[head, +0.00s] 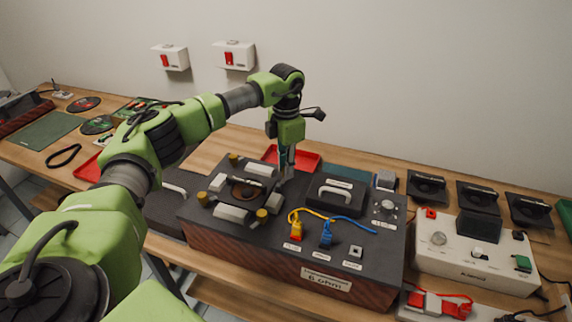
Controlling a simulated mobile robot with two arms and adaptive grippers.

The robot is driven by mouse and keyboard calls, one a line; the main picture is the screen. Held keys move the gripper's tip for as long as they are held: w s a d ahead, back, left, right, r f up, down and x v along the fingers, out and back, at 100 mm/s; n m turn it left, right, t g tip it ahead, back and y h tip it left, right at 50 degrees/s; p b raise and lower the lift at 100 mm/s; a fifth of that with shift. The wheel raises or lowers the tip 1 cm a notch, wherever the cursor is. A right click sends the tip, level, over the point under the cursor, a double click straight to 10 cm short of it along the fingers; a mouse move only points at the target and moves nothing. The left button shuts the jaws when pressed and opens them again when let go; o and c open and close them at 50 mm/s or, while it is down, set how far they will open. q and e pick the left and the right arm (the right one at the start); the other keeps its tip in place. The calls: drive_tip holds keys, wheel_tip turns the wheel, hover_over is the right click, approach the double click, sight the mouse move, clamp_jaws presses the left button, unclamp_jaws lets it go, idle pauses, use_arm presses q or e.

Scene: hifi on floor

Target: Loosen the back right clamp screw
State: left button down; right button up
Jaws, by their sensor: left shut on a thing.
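A dark box (325,245) with a reddish-brown front stands on the bench. On its top left is a round opening (246,188) ringed by pale blocks and brass-coloured clamp screws. Three screws show: the back left one (233,159), the front left one (202,197) and the front right one (262,215). The back right screw is hidden behind my left gripper (286,178), which comes down from above with its fingers shut at that corner. The fingertips and what they hold are hard to make out. My right gripper is not in view.
A red tray (308,161) lies behind. A white device (470,262) and several black stands are at right. Two white boxes hang on the wall.

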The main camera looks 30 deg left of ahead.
use_arm(q)
drive_tip(key=n+p, duration=0.1)
drive_tip(key=n, duration=0.5)
drive_tip(key=shift+n, duration=0.3)
drive_tip(key=n+p, duration=0.1)
drive_tip(key=n, duration=0.5)
idle(0.4)
drive_tip(key=c, duration=1.9)
unclamp_jaws()
drive_tip(key=shift+r, duration=0.15)
wheel_tip(320, 180, up, 12)
drive_tip(key=shift+f, duration=0.2)
